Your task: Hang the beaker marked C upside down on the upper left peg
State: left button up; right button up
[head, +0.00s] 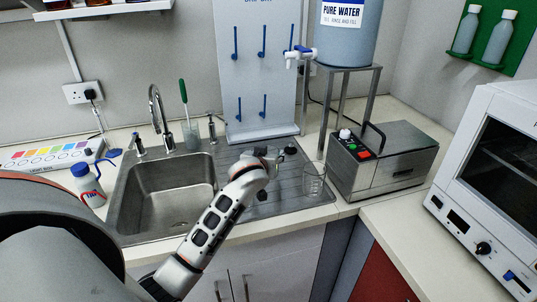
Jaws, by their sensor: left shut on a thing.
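The upper left peg (235,43) is a bare blue peg on the pale pegboard (249,75) behind the sink. My left gripper (280,170) is over the ribbed drainboard right of the sink, below the board. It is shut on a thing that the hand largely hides. A clear glass beaker (314,181) shows just right of the gripper, over the drainboard. It seems to stand upright; I cannot read a letter on it, and I cannot tell whether the fingers touch it. My right gripper is not in view.
The steel sink (135,215) lies left of the drainboard (330,198), with a faucet (157,115) and a cup with a green-handled brush (183,90) behind it. A water tank (347,45) on a metal stand and a steel box (400,160) stand to the right.

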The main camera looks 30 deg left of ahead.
pick_arm(q)
jog(key=shift+f, duration=0.15)
jog(key=o, duration=1.1)
jog(key=v, duration=0.8)
jog(key=shift+f, duration=0.25)
